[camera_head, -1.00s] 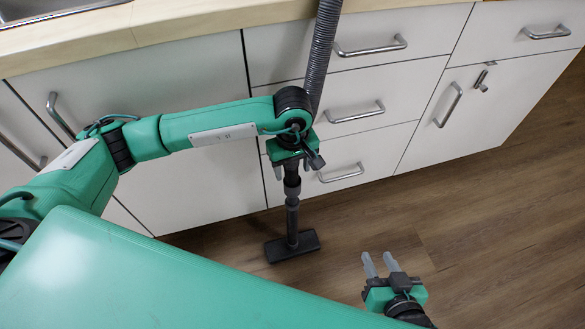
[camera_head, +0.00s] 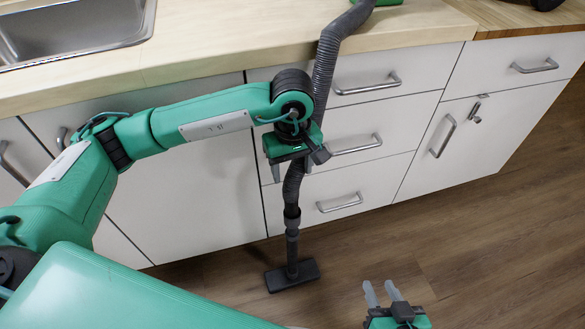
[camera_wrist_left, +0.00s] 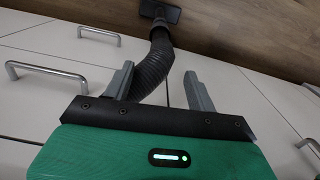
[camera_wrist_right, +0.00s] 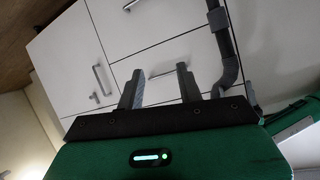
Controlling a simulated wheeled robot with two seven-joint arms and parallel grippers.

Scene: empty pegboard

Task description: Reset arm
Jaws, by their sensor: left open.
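My left gripper (camera_head: 291,170) hangs in front of the white drawers at the end of the green arm. It is open. A dark ribbed vacuum hose (camera_head: 327,65) runs down from the counter, passes behind this gripper and ends in a flat floor nozzle (camera_head: 292,276). In the left wrist view the hose (camera_wrist_left: 155,65) shows between and beyond the spread fingers (camera_wrist_left: 160,85); I cannot tell whether they touch it. My right gripper (camera_head: 380,290) is low in the head view over the floor. Its fingers are apart and empty, also in the right wrist view (camera_wrist_right: 158,80).
A wooden counter (camera_head: 210,52) with a sink (camera_head: 75,30) runs along the top. White drawers and doors with metal handles (camera_head: 340,203) stand below it. A green part (camera_head: 382,3) sits on the counter at the hose's top. Wood floor (camera_head: 470,250) is clear at the right.

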